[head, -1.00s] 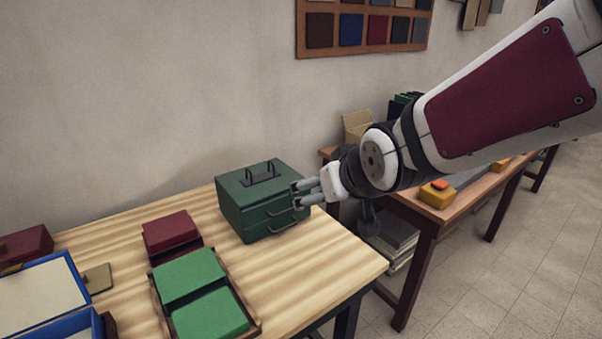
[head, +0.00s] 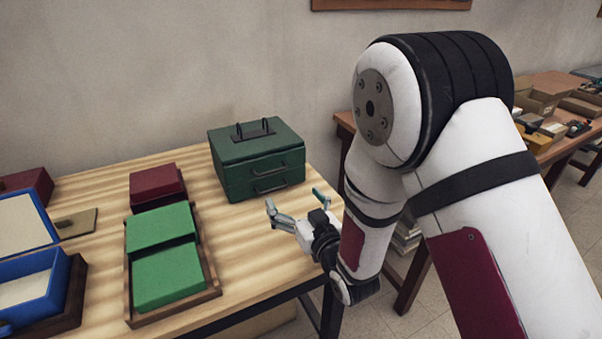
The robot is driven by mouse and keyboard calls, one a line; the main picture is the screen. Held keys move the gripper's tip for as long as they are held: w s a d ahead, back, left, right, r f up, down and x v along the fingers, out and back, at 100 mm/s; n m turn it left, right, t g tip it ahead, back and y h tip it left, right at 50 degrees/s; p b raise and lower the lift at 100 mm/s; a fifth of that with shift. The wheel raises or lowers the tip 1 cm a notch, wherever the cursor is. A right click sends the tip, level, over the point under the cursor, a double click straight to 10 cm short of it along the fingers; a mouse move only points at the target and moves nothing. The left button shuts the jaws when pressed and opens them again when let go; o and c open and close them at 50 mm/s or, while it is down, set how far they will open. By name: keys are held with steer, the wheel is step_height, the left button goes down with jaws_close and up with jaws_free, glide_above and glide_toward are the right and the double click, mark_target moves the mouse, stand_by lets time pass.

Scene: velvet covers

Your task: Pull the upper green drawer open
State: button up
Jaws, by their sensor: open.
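The green drawer box (head: 236,155) stands at the back right of the wooden table, with a carrying handle on its lid. Its upper drawer handle (head: 270,172) is a dark bar on the front face, with a lower drawer handle (head: 273,186) beneath it. Both drawers look closed. My gripper (head: 296,203) is open and empty, in front of the box and apart from it. Its two fingers are spread and point toward the box front.
A wooden tray (head: 214,292) with green blocks and a dark red block (head: 156,183) lie left of the box. A blue box (head: 36,290) is at the far left. A second table (head: 346,122) stands behind my arm. Bare tabletop (head: 240,235) lies in front of the green box.

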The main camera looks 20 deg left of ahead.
mark_target(273, 172)
steer(key=shift+f, duration=0.2)
steer(key=x, duration=1.3)
steer(key=shift+w+a+r, duration=0.15)
steer(key=shift+w+a, duration=0.05)
steer(key=c, duration=1.4)
steer(key=p+v, duration=0.1)
steer(key=v, duration=1.3)
steer(key=shift+s+d+f+p, duration=0.1)
steer(key=shift+d+f+p, duration=0.1)
steer(key=shift+p, duration=0.2)
steer(key=shift+c, duration=0.2)
